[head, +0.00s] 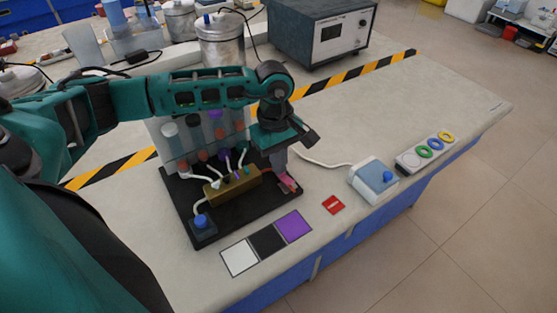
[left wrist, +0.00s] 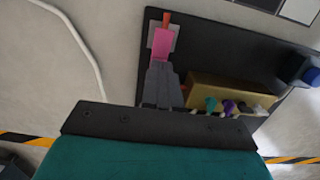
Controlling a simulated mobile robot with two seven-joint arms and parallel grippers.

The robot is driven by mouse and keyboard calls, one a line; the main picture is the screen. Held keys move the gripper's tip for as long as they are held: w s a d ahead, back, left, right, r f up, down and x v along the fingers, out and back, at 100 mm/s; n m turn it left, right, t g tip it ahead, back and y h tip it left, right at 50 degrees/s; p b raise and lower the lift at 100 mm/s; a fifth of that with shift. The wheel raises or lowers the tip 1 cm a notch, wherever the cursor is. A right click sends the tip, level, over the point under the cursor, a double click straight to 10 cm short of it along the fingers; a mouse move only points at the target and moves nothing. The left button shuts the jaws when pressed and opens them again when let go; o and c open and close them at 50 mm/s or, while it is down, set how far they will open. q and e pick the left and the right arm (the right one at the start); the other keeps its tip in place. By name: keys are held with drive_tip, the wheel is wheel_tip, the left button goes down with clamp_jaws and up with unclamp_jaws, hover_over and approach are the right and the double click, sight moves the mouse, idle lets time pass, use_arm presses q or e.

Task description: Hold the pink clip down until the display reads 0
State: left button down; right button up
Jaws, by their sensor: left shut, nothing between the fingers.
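The pink clip (head: 290,185) sits at the right edge of a black board (head: 270,209). It also shows in the left wrist view (left wrist: 162,42), with a red-orange tip at its far end. My left gripper (head: 280,168) points down at the clip with its fingers shut and empty. In the left wrist view the fingertips (left wrist: 162,66) meet the near end of the clip; I cannot tell whether they press it. My right gripper is not in view.
A brass block (head: 232,187) with plugged wires and a rack of capped tubes (head: 180,150) stand on the board.

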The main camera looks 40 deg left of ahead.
sight(282, 177)
use_arm(q)
drive_tip(key=shift+s+d+f, duration=0.2)
drive_tip(key=shift+s+d, duration=0.05)
idle(0.3)
drive_tip(key=shift+s+d+r, duration=0.25)
drive_tip(key=shift+s+d, duration=0.05)
drive_tip(key=shift+d, duration=0.35)
drive_tip(key=shift+r+p, duration=0.1)
drive_tip(key=shift+p, duration=0.2)
drive_tip(key=shift+w+r, duration=0.1)
drive_tip(key=shift+r, duration=0.25)
drive_tip(key=r+p, duration=0.2)
drive_tip(key=r, duration=0.1)
drive_tip(key=shift+w+a+r, duration=0.2)
wheel_tip(282, 177, up, 10)
drive_tip(key=a, duration=0.1)
drive_tip(key=shift+w+a, duration=0.15)
